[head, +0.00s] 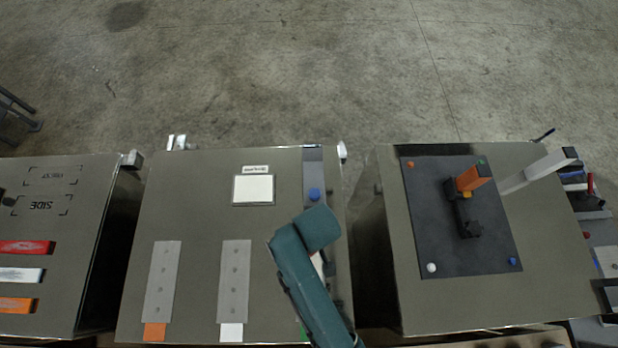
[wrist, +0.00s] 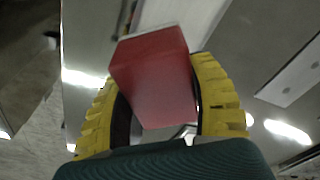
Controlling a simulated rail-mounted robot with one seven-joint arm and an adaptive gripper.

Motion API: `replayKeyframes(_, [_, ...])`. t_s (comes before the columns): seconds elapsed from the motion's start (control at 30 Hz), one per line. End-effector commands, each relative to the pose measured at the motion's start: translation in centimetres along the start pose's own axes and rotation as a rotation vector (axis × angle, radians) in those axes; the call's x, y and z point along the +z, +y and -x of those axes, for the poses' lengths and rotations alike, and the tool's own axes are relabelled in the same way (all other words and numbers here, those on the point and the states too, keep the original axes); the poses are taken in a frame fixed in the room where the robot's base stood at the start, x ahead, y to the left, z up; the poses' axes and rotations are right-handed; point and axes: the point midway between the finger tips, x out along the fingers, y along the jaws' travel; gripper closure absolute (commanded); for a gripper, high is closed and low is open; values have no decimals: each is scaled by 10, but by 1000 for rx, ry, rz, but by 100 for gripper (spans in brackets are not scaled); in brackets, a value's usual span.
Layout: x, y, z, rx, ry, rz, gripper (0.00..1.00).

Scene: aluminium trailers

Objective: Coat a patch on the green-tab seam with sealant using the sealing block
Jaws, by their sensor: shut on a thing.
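My gripper (wrist: 158,92) has yellow ribbed fingers, shut on a red block (wrist: 152,75) in the wrist view. The block is probably the sealing block; its far end points away from the wrist. Whether it touches a surface I cannot tell. In the head view my teal arm reaches over the right side of the middle trailer and hides the gripper. A small green sliver (head: 303,334) beside the arm may be the green tab; its seam is mostly hidden. A grey strip with dark dots (wrist: 297,72) lies at the right of the wrist view.
The middle trailer top (head: 200,200) also bears an orange-tab strip (head: 161,282), a white-tab strip (head: 234,281) and a white pad (head: 253,189). The right trailer carries a dark board (head: 431,225) with a black-and-orange tool.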

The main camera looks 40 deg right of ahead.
Motion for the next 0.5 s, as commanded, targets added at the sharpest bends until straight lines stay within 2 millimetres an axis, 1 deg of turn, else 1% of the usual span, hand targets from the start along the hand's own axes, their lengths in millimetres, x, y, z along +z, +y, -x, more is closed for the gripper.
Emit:
replayKeyframes(0.03, [-3,0,10,2,8,1,79])
replayKeyframes(0.5, [-8,-1,52,2,8,3,79])
